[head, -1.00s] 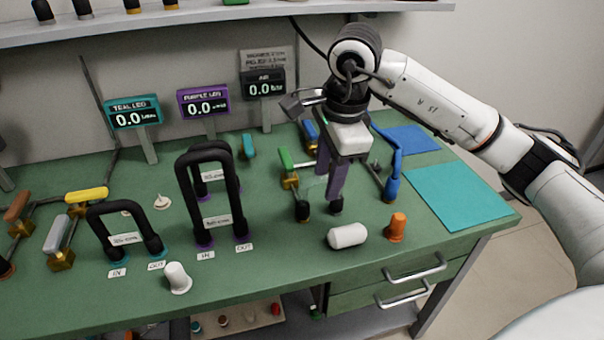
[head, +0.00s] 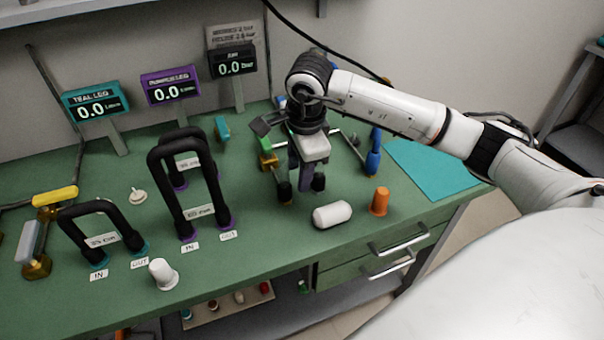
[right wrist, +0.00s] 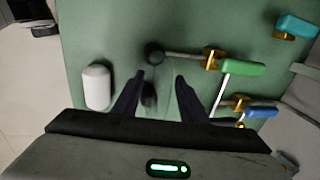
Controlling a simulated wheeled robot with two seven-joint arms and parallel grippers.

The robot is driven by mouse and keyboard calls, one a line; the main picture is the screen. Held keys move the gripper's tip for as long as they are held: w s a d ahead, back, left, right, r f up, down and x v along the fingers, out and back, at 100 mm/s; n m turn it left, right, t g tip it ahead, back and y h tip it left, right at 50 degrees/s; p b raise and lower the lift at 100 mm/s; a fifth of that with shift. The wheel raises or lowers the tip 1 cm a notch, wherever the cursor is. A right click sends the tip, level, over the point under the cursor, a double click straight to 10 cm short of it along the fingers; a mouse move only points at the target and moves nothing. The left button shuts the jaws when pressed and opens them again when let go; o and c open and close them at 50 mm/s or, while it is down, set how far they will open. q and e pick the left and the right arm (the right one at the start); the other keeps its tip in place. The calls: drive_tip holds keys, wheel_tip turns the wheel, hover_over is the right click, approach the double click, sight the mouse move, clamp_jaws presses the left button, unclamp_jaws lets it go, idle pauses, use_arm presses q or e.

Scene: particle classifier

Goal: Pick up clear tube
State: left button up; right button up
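The clear tube is hard to make out. Two black end pieces (head: 284,193) stand on the bench close to my right gripper and may be its ends, but its see-through body cannot be told apart. My right gripper (head: 303,180) points down beside them, low over the bench. In the right wrist view its two dark fingers (right wrist: 160,84) are apart. A blurred dark piece shows between them, and a round black end (right wrist: 153,53) lies just beyond the fingertips. My left gripper is not in view.
A white capsule (head: 332,214) and an orange cap (head: 380,201) are right of the gripper, near the front edge. Black arched tubes (head: 203,194) stand to the left. A green-handled valve (right wrist: 240,68) and a blue-handled valve (right wrist: 262,112) are close by.

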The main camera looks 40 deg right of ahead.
drive_tip(key=shift+f, duration=0.1)
clamp_jaws()
wheel_tip(320, 180, up, 10)
drive_tip(key=shift+r, duration=0.1)
idle(0.5)
